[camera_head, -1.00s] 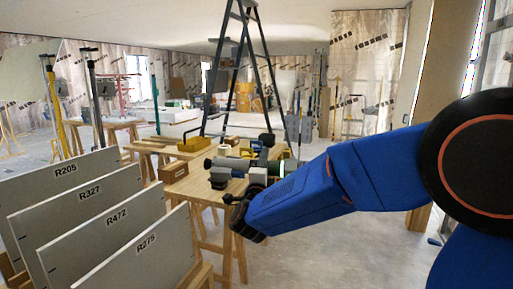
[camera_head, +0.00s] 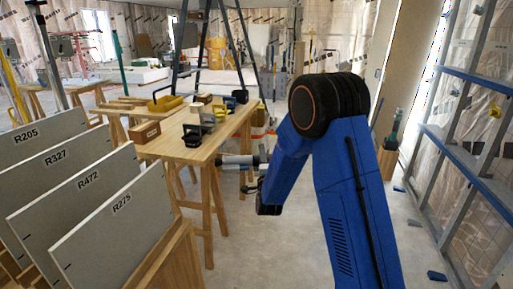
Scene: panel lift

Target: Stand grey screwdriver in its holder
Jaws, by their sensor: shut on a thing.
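My gripper (camera_head: 222,161) is at the end of my blue arm, beside the right front edge of the wooden workbench, and points left. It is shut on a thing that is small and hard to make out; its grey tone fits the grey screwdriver. My wrist and arm hide part of this area. A small dark block (camera_head: 192,139) stands on the near end of the bench, left of and above my gripper in the picture. A grey and black item (camera_head: 208,118) stands behind it. I cannot tell which of these is the screwdriver's holder.
Labelled grey panels (camera_head: 125,215) stand in a rack at the left. A stepladder (camera_head: 182,45) rises behind. A metal stud frame (camera_head: 460,120) is at the right.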

